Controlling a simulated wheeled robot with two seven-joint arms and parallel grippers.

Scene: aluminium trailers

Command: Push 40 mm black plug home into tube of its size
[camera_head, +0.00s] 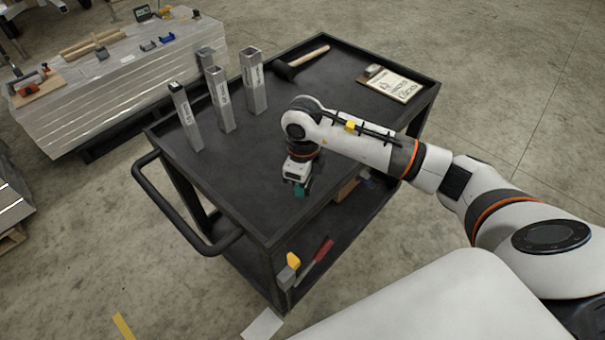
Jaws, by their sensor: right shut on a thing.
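I cannot tell from here which is the 40 mm size. My right gripper (300,190) points down, low over the near part of the cart top, right of and nearer than the tubes. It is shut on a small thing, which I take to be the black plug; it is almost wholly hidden. My left gripper is not in view.
The cart (250,190) also bears a mallet (301,62) at the back and a clipboard (394,84) at the back right. Its lower shelf holds a red-handled tool (318,256). The cart top between tubes and gripper is clear. A bench (115,90) with parts stands behind left.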

